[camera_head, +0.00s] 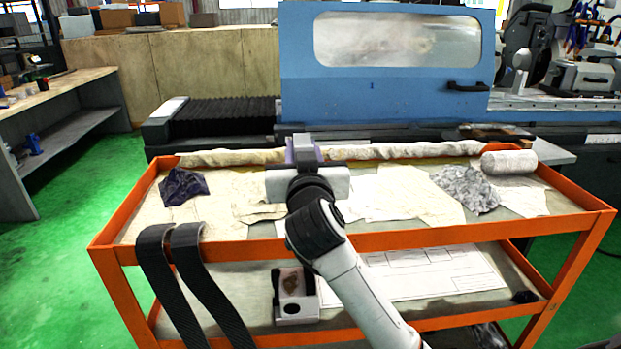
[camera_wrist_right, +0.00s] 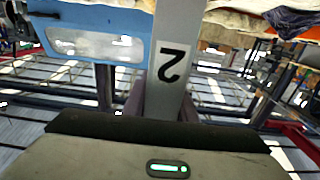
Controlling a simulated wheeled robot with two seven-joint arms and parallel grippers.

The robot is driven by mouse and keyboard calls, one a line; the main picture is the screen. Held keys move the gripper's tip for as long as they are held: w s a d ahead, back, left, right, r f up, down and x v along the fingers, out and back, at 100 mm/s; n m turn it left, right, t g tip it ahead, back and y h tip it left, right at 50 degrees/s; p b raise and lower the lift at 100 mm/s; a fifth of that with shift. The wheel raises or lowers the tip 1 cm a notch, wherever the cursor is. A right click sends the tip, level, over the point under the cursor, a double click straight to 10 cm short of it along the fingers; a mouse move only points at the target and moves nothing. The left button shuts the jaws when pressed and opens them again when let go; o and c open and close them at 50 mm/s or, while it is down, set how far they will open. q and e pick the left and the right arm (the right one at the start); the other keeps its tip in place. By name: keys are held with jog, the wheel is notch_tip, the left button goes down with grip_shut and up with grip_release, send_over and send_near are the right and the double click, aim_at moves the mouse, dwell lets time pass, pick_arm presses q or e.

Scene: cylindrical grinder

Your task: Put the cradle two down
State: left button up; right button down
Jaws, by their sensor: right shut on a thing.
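Cradle two, a grey block with a black "2" that reads upside down, shows in the right wrist view (camera_wrist_right: 173,25). My right gripper (camera_wrist_right: 162,100) is shut on it, with one finger on each side. In the head view my right gripper (camera_head: 304,150) is over the upper shelf of the orange cart (camera_head: 400,236), near its middle. The cradle is mostly hidden there behind the gripper body. I cannot tell its height above the shelf. My left gripper is not in view.
The upper shelf carries papers (camera_head: 395,198), a dark cloth (camera_head: 184,187), a grey crumpled cloth (camera_head: 466,188) and a pale roll (camera_head: 508,162). Two dark belts (camera_head: 205,280) hang over the front rim. A pale box (camera_head: 295,300) is on the lower shelf. The blue grinder (camera_head: 385,95) stands behind.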

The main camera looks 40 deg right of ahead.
notch_tip(320, 180, down, 5)
jog(key=shift+b, duration=0.55)
jog(key=c, duration=1.4)
grip_release()
jog(key=shift+f, duration=0.15)
jog(key=shift+c, duration=0.2)
